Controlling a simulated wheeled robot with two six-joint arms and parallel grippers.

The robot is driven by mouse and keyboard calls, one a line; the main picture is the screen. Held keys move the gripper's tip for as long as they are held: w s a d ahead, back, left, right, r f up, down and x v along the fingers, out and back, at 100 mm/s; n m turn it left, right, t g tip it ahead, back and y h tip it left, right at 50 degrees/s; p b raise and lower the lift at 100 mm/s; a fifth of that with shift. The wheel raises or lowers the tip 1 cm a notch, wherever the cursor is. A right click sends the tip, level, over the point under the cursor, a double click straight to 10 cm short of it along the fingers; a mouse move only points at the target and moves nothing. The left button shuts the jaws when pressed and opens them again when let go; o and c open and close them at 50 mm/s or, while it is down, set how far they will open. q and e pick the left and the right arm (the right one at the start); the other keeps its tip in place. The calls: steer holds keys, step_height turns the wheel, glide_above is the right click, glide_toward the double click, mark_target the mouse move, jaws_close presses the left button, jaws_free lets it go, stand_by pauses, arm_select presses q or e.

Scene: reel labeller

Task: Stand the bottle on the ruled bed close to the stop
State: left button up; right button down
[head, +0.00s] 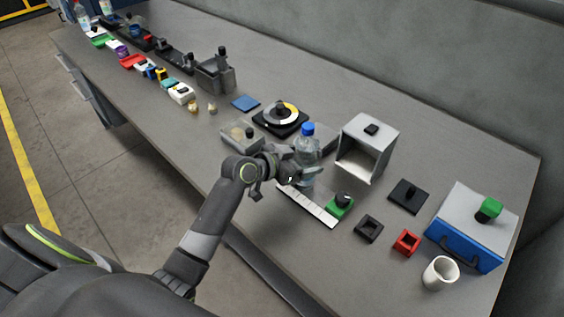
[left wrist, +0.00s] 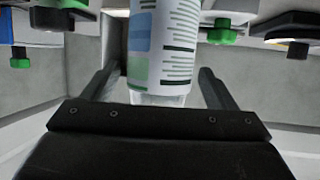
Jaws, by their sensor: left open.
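The clear bottle with a blue cap (head: 308,146) stands upright at the ruled bed. My gripper partly hides its lower part, so I cannot tell if its base rests on the bed or just behind it. The ruled bed (head: 306,205) is a white strip with dark marks. The green stop (head: 341,207) with a black knob is at its right end. My left gripper (head: 292,170) is open at the bottle. In the left wrist view the labelled bottle (left wrist: 163,45) is between the two spread fingers (left wrist: 155,88), with gaps on both sides. My right gripper is not in view.
A grey open-fronted box (head: 367,140) stands behind right of the bottle, and a round dial device (head: 281,117) behind left. A clear box (head: 241,135) is left. Black (head: 369,229) and red (head: 406,242) square frames, a white mug (head: 440,273) and a blue case (head: 463,243) are right.

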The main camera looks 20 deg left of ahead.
arm_select(q)
steer(key=b+v, duration=0.1)
steer(key=v, duration=1)
steer(key=shift+f, duration=0.15)
